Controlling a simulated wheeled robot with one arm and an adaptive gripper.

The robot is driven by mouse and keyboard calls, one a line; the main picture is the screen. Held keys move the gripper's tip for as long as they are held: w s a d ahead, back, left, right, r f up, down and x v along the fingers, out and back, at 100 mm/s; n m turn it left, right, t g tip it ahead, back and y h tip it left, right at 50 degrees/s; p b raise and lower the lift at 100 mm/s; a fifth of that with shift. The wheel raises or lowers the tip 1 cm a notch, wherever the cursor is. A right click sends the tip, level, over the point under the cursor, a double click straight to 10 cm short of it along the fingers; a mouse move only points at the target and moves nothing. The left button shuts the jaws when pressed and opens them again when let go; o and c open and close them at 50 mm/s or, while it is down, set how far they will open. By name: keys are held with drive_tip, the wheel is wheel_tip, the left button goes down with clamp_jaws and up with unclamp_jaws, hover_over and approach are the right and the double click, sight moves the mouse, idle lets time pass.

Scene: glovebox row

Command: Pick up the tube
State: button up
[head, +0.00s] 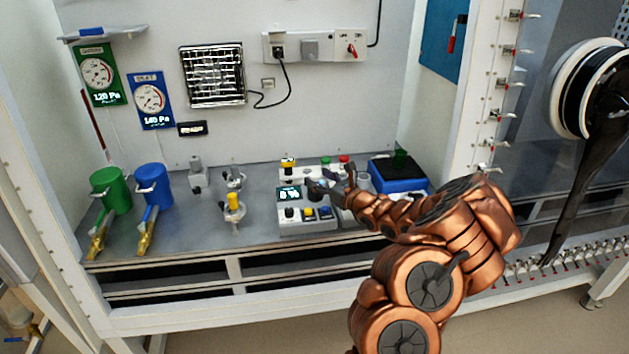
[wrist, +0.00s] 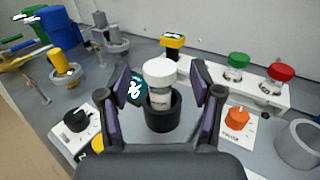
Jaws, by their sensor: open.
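The tube (wrist: 160,75), a clear vial with a white cap, stands upright in a black round holder (wrist: 162,118) in the wrist view. My gripper (wrist: 162,85) is open, with one finger on each side of the capped tube and a gap showing on both sides.
A control box (head: 290,222) with knobs is close by. A grey cup (wrist: 299,144) is at right. Green (head: 110,190) and blue (head: 153,184) canisters stand at left.

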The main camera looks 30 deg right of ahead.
drive_tip(key=shift+w, duration=0.35)
drive_tip(key=c, duration=1.2)
drive_tip(key=shift+r, duration=0.2)
